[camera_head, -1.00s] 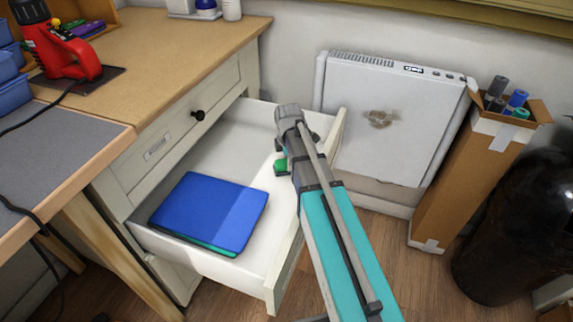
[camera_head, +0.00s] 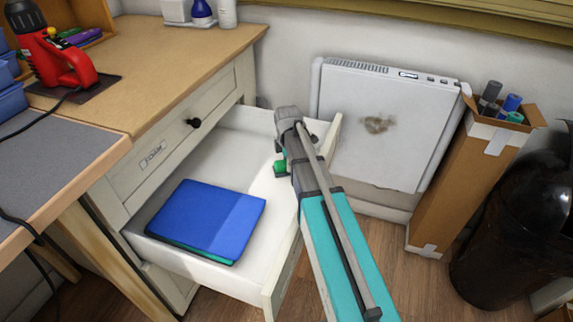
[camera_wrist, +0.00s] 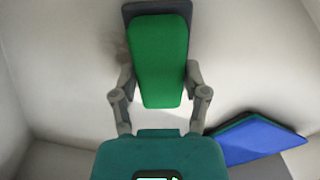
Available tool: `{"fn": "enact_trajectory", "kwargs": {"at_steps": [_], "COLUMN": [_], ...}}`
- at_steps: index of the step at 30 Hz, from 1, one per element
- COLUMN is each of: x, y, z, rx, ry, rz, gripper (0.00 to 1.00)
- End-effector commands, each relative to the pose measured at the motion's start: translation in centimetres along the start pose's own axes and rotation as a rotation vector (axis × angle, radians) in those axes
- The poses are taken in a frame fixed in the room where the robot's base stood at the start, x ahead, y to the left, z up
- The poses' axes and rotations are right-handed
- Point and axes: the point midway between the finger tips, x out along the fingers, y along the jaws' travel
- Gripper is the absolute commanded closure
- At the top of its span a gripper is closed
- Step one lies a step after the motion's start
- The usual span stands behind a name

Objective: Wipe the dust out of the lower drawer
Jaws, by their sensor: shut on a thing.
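The lower drawer (camera_head: 262,287) is pulled open, with a white interior. My gripper (camera_wrist: 160,82) is inside it near its back right corner, shut on a green block with a dark grey backing (camera_wrist: 160,50). Only a small green piece of the block shows beside my gripper in the head view (camera_head: 281,168). A faint greyish dust smudge (camera_wrist: 113,45) lies on the pale drawer surface just left of the block in the wrist view. Blue folders (camera_head: 207,220), with a green edge below, lie flat in the drawer's front left part. My arm hides part of the drawer's right side.
The closed upper drawer (camera_head: 165,150) has a black knob. A white heater panel (camera_head: 390,115) with a brown stain stands against the wall. A cardboard box of rolls (camera_head: 455,190) and a black bin (camera_head: 520,240) stand at the right. The drawer's middle is bare.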

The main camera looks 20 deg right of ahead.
Motion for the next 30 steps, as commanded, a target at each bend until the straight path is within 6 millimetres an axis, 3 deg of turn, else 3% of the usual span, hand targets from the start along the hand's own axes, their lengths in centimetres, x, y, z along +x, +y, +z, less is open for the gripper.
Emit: {"fn": "enact_trajectory", "kwargs": {"at_steps": [12, 30], "x": [0.2, 0.2], "y": [2.3, 2.9], "z": [1.4, 1.9], "rx": [0.001, 0.001], "ry": [0.0, -0.001], "rz": [0.0, 0.002], "gripper": [0.79, 0.79]}}
